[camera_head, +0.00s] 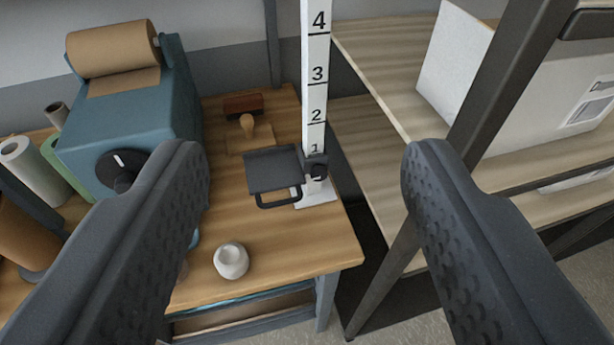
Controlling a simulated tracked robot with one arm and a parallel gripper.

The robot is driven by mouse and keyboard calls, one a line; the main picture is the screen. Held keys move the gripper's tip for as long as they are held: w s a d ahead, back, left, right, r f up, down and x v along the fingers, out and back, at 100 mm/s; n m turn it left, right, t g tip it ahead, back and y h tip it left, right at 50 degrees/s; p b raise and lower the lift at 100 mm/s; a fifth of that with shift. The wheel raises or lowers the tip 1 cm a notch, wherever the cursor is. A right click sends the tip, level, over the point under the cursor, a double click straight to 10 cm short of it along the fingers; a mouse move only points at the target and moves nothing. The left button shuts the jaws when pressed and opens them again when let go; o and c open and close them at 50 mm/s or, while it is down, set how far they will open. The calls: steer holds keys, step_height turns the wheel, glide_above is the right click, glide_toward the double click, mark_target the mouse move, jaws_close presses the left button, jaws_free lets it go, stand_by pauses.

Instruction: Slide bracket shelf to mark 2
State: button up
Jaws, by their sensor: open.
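The bracket shelf (273,170) is a small dark grey plate with a loop handle (279,197) at its front. A dark clamp with a knob (318,171) joins it to a white upright post (315,75) numbered 1 to 4 from bottom to top. The clamp sits just below the 1, beneath mark 2 (316,116). My gripper (305,170) is open and empty. Its two dark, dimpled fingers frame the shelf and post from left and right, nearer the camera and apart from them.
A blue machine with a brown paper roll (110,47) stands left on the wooden table (300,255). A white cup-like object (231,260) is near the front edge. A wooden stamp (248,124) lies behind the shelf. A rack with wooden boards (375,70) and white boxes stands right.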

steer(key=shift+c, duration=0.3)
steer(key=shift+w+f, duration=0.1)
steer(key=c, duration=0.4)
steer(key=w+d+f+n+h+b, duration=0.25)
steer(key=w+f+n, duration=0.25)
steer(key=w+f, duration=0.4)
steer(key=n+y+b, duration=0.6)
steer(key=n+y, duration=0.1)
steer(key=n, duration=0.9)
glide_toward(288, 170)
steer(key=shift+h, duration=0.25)
steer(key=w+a+f, duration=0.1)
steer(key=w+a, duration=0.1)
steer(key=a, duration=0.1)
steer(key=w+a+f, duration=0.1)
steer(key=shift+w+a+f, duration=0.25)
steer(key=shift+w+f, duration=0.05)
steer(key=shift+f, duration=0.05)
